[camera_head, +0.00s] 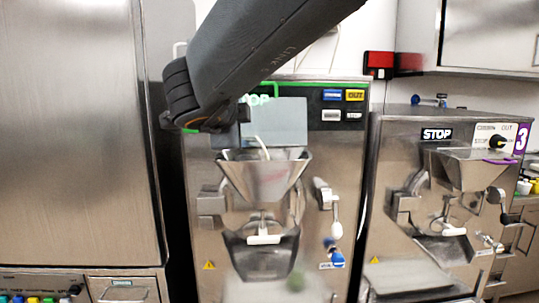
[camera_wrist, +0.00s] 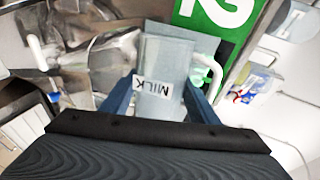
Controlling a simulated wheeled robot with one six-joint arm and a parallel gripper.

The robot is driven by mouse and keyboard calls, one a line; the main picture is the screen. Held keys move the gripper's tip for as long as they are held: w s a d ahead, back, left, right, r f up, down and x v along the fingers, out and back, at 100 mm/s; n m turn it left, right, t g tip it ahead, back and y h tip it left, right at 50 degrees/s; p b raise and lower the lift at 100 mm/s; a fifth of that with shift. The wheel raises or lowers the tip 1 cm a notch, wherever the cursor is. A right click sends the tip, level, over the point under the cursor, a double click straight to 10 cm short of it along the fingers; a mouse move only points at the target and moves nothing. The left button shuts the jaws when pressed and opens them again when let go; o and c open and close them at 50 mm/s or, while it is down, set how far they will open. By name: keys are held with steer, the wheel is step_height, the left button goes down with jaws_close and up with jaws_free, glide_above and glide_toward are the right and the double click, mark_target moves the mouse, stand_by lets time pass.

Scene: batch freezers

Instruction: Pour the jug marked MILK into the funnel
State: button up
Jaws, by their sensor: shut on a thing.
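The grey translucent jug marked MILK (camera_wrist: 152,106) is between the two blue fingers of my gripper (camera_wrist: 163,98). Its label reads upside down in the wrist view, and its white handle is on the right. In the head view the jug (camera_head: 280,118) shows as a pale grey block in front of the middle machine. My gripper (camera_head: 243,118) is at its left side there, partly hidden by my arm. The steel funnel (camera_head: 265,182) is on the machine's front, just below the jug in the picture. I see no milk flowing, and the jug's tilt is hard to tell.
The middle machine (camera_head: 225,230) has a white-tipped lever at right and a spout below the funnel. Another machine marked 3 (camera_head: 400,160) with its own funnel stands at right. A tall steel cabinet (camera_head: 75,130) stands at left. A red box (camera_head: 379,65) is on the back wall.

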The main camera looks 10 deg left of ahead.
steer(key=shift+d+r+m+y+b, duration=0.3)
steer(key=shift+d+m+b, duration=0.15)
steer(key=shift+m+b, duration=0.3)
stand_by(0.8)
steer(key=shift+d, duration=0.1)
